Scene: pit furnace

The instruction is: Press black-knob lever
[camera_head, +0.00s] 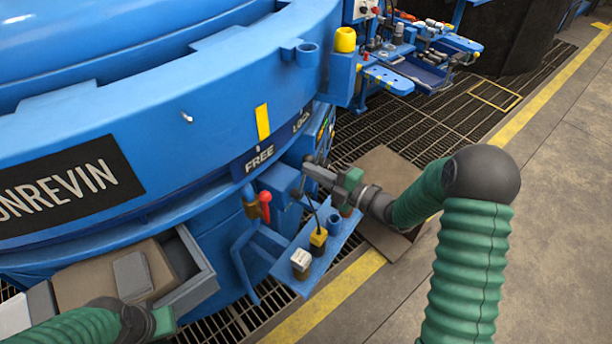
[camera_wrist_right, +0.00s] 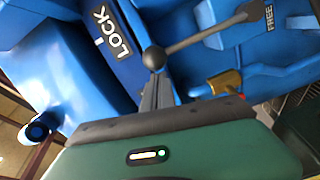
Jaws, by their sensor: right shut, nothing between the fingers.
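The lever's black knob (camera_wrist_right: 154,58) shows in the right wrist view on a grey rod (camera_wrist_right: 212,28) that runs up to the right toward the FREE label. The LOCK label (camera_wrist_right: 110,33) is left of the knob. My right gripper (camera_wrist_right: 157,80) is shut and empty, its fingertips right at the knob; I cannot tell whether they touch. In the head view the right gripper (camera_head: 309,169) is at the blue housing below the FREE label (camera_head: 259,158), and the knob is not clear there. My left gripper (camera_head: 165,321) is low at the left, its fingers not clearly visible.
A red-handled valve (camera_head: 265,204) is left of the right gripper. A small blue shelf (camera_head: 325,246) with yellow and white-topped items sits below it. An open drawer (camera_head: 195,274) holding a box is near my left gripper. Grating and open floor (camera_head: 560,210) lie to the right.

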